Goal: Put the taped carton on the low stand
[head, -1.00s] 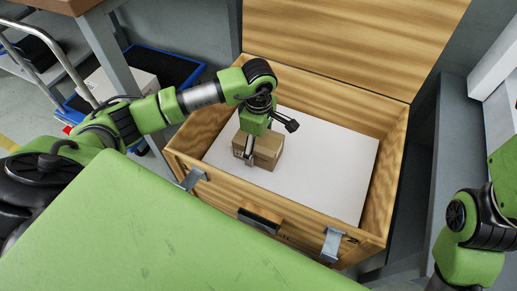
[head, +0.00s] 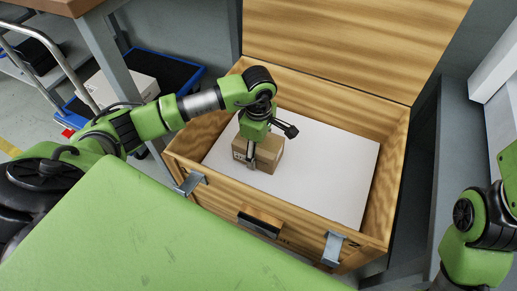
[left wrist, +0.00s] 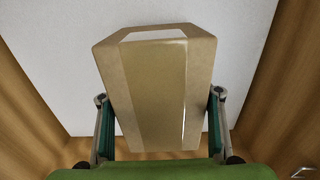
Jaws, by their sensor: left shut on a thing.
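The taped carton (head: 267,156) is a small brown box inside an open wooden chest, over the chest's white inner surface (head: 325,170). My left gripper (head: 252,150) reaches down from above and is shut on the carton. In the left wrist view the carton (left wrist: 120,90) sits between the two fingers, with a shiny tape strip along it and a white label at its far end. I cannot tell whether it touches the white surface. I cannot make out the low stand for sure. My right gripper is out of view; only part of that arm shows at the right edge.
The wooden chest (head: 395,190) has tall walls around the carton, a raised lid (head: 350,40) behind and metal latches in front. A blue-edged trolley (head: 170,65) with a white box (head: 128,80) stands at the back left. A grey bench leg (head: 115,60) stands beside it.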

